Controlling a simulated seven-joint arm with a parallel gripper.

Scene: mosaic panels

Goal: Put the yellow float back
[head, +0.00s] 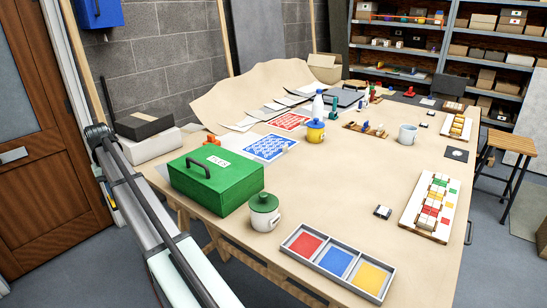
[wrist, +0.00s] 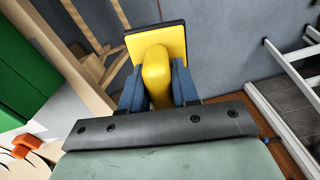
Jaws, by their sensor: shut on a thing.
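The yellow float (wrist: 155,48), with a yellow handle and a dark-edged flat plate, is in my gripper in the wrist view. My gripper (wrist: 158,88) is shut on its handle, which sits between the two blue fingers. The plate is beyond the fingertips, with grey floor or wall behind it. I cannot make out the float or my gripper in the head view. The float's place is not clear in either view.
A green toolbox (head: 212,178) stands at the table's near left, by a green-lidded pot (head: 264,212). A tray of red, blue and yellow compartments (head: 284,242) lies at the front. Bare tabletop (head: 345,190) lies mid-table. A ladder-like frame (wrist: 288,68) shows in the wrist view.

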